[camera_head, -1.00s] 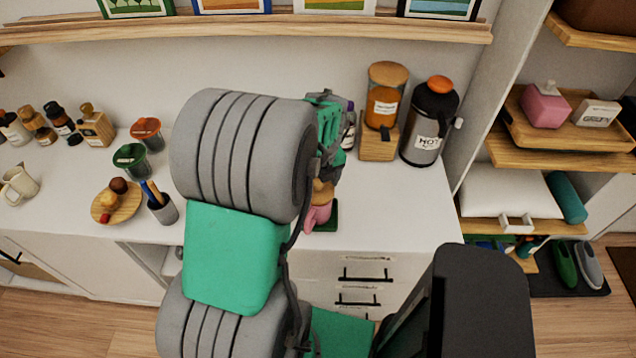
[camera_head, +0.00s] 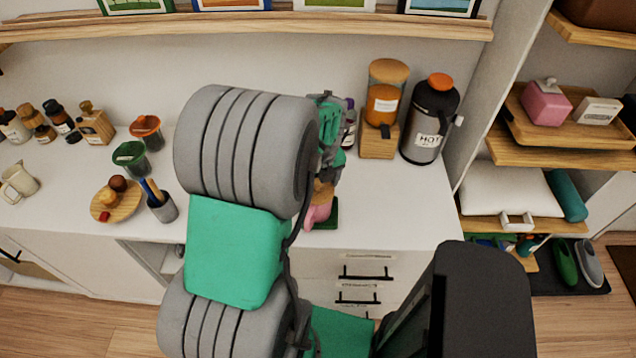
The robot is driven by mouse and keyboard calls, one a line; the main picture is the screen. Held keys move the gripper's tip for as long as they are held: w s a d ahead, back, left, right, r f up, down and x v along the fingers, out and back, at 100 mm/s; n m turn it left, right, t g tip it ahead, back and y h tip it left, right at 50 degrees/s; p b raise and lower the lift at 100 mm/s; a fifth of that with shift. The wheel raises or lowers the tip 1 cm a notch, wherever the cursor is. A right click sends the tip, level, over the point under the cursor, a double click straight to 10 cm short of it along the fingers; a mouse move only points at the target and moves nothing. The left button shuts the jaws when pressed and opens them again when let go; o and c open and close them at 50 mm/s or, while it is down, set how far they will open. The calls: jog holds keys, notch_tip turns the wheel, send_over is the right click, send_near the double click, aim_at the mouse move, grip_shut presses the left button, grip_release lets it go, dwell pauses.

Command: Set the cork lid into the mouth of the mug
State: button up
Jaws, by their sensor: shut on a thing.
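The pink mug (camera_head: 317,213) stands on a dark green mat (camera_head: 332,217) near the counter's front edge, partly hidden by my arm. The tan cork lid (camera_head: 322,193) shows just above the mug. My gripper (camera_head: 326,174) points down over the mug, mostly hidden behind my arm's large grey joint, and is shut on the cork lid. The mug's mouth is hidden, so I cannot tell whether the lid touches its rim or sits in it.
A wooden-lidded jar (camera_head: 384,100) on a wooden stand and a dark flask (camera_head: 430,120) stand at the back right. A small bottle (camera_head: 349,125) is just behind my gripper. A pen cup (camera_head: 162,208) stands to the left. The counter right of the mat is clear.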

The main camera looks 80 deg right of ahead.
jog(key=shift+f, duration=0.1)
jog(key=o, duration=1.3)
jog(key=shift+o, duration=0.2)
jog(key=r, duration=0.5)
jog(key=a+r+b, duration=0.1)
jog(key=r, duration=0.1)
jog(key=shift+s+r, duration=0.35)
jog(key=shift+s, duration=0.05)
